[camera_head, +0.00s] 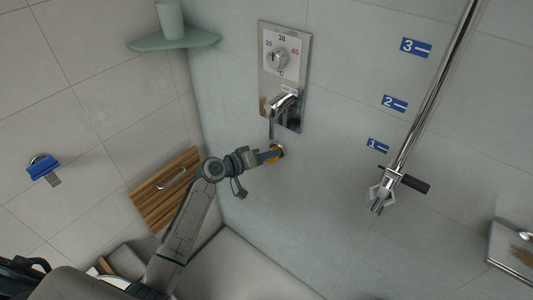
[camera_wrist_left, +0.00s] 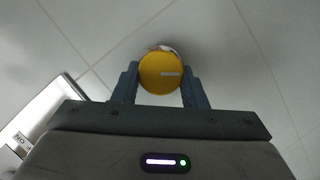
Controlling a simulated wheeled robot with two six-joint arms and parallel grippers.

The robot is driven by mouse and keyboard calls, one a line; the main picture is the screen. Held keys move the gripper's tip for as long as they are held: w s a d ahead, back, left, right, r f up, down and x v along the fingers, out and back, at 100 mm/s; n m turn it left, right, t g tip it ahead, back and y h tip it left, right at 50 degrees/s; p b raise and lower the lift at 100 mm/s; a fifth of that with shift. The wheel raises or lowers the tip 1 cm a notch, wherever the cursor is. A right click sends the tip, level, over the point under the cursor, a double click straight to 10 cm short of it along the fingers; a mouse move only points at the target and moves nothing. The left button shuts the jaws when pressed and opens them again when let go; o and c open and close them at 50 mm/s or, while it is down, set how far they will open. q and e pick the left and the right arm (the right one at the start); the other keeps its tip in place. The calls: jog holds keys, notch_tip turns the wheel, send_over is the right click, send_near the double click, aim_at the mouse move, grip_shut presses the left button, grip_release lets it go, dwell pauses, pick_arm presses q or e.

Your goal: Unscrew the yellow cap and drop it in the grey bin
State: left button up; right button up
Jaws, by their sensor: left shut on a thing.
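The yellow cap (camera_wrist_left: 160,74) is round with a pale bar mark on its face. It sits at a metal fitting on the tiled wall, below the shower control. In the head view the cap (camera_head: 272,154) is partly hidden by my left gripper (camera_head: 268,156). My left gripper (camera_wrist_left: 160,84) also shows in the left wrist view, with one finger on each side of the cap, shut on it. Whether the cap is still threaded on the fitting cannot be told. The grey bin is not clearly identifiable. My right gripper is not in view.
A chrome shower control panel (camera_head: 285,75) with a lever is just above my left gripper. A chrome rail (camera_head: 435,90) with a holder stands to the right. A wooden fold-down seat (camera_head: 165,190) is beside my left arm. A green corner shelf (camera_head: 175,42) is higher up.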

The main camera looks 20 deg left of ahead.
pick_arm(q)
jog(key=shift+a+n+h+b, duration=0.1)
jog(key=shift+n+h+b, duration=0.2)
jog(key=shift+n+h, duration=0.15)
jog(key=shift+r+n, duration=0.1)
jog(key=shift+n, duration=0.15)
jog(key=shift+f+n+h+b, duration=0.2)
jog(key=shift+n+h+b, duration=0.25)
jog(key=shift+n+b, duration=0.2)
jog(key=shift+n+t+b, duration=0.3)
jog(key=shift+n+b, duration=0.1)
jog(key=shift+n, duration=0.05)
jog(key=shift+n+h, duration=0.3)
jog(key=o, duration=0.9)
